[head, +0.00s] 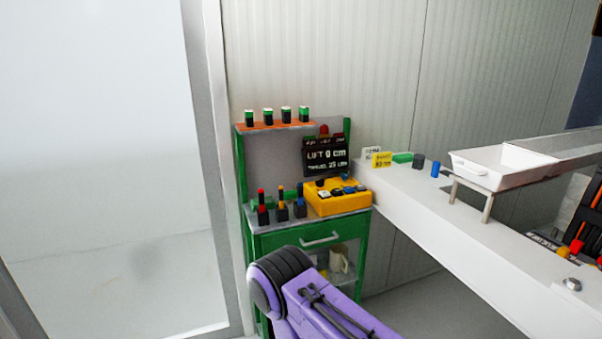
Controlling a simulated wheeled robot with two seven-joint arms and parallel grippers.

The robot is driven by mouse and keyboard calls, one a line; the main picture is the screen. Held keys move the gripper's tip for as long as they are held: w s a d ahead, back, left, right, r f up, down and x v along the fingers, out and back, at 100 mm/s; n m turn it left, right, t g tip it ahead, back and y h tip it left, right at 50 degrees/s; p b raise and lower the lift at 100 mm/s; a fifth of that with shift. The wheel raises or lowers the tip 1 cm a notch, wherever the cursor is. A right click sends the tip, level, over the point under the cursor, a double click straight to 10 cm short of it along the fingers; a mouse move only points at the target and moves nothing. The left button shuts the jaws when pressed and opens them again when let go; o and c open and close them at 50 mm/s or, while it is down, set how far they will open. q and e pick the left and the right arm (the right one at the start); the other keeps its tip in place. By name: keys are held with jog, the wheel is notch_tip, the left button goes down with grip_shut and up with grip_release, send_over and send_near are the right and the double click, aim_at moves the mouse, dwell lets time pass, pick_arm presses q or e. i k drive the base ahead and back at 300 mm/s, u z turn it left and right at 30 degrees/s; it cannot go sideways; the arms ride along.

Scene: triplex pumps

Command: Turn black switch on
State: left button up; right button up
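A yellow control box (325,207) sits on the top of a green cart (262,243), at its right end. Small dark, blue and pale controls are on its upper face. A dark one (321,183) is near its back left edge, but the controls are too small to tell which is the black switch or how it is set. Neither gripper is in view. A purple arm link of mine with a black joint is at the bottom centre, in front of the cart.
Small red, yellow and black items stand on the cart left of the box. Several green-topped dark items stand on an orange shelf (275,127) above. A white bench (450,235) runs to the right, with a white tray (495,168) on it. A pale wall is behind.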

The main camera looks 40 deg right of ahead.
aim_at(320, 182)
jog(key=i, duration=1.35)
jog(key=z, duration=2.1)
